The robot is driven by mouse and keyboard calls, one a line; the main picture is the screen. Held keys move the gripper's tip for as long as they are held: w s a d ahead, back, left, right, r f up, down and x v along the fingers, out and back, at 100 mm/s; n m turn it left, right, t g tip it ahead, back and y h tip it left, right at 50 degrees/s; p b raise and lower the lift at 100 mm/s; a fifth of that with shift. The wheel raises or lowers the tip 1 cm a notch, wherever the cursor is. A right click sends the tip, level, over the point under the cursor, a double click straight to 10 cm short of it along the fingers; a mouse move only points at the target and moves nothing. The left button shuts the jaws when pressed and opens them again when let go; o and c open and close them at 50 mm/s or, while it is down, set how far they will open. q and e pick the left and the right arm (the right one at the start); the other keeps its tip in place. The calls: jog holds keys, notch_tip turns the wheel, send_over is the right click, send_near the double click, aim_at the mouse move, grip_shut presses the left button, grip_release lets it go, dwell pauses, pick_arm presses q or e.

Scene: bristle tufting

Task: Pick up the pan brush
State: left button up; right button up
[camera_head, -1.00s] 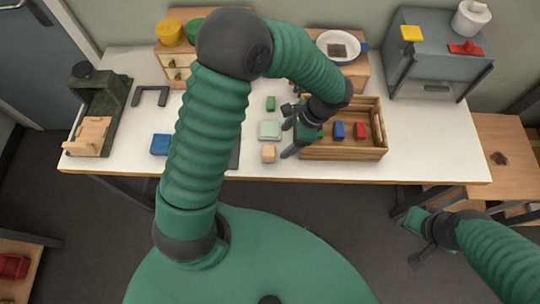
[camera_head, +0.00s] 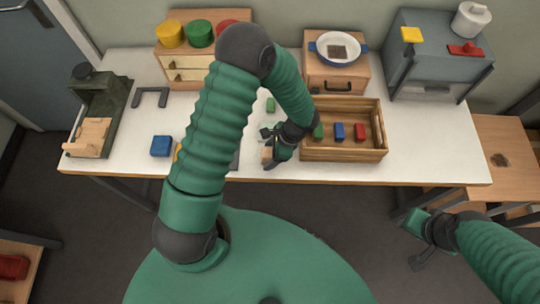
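No clear brush shape shows. My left gripper (camera_head: 267,149) is over the front middle of the table, left of the wooden crate. Its fingers look spread, one on the far side and one on the near side of a tan block (camera_head: 266,153). I cannot tell whether they touch it. My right gripper (camera_head: 411,242) is open and empty, off the table's front edge at the right.
The wooden crate (camera_head: 345,154) holds a green block (camera_head: 318,131), a blue block (camera_head: 339,131) and a red block (camera_head: 360,131). A blue block (camera_head: 161,146) lies at the left, near a dark green machine (camera_head: 101,100). A grey machine (camera_head: 430,62) stands back right. My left arm covers the table's middle.

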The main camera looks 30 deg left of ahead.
aim_at(268, 153)
pick_arm(q)
jog(key=shift+a, duration=0.25)
jog(key=c, duration=0.5)
jog(key=shift+a, duration=0.1)
jog(key=c, duration=0.4)
jog(key=shift+c, duration=1.7)
pick_arm(e)
jog(key=shift+a, duration=0.2)
pick_arm(q)
jog(key=shift+d, duration=0.2)
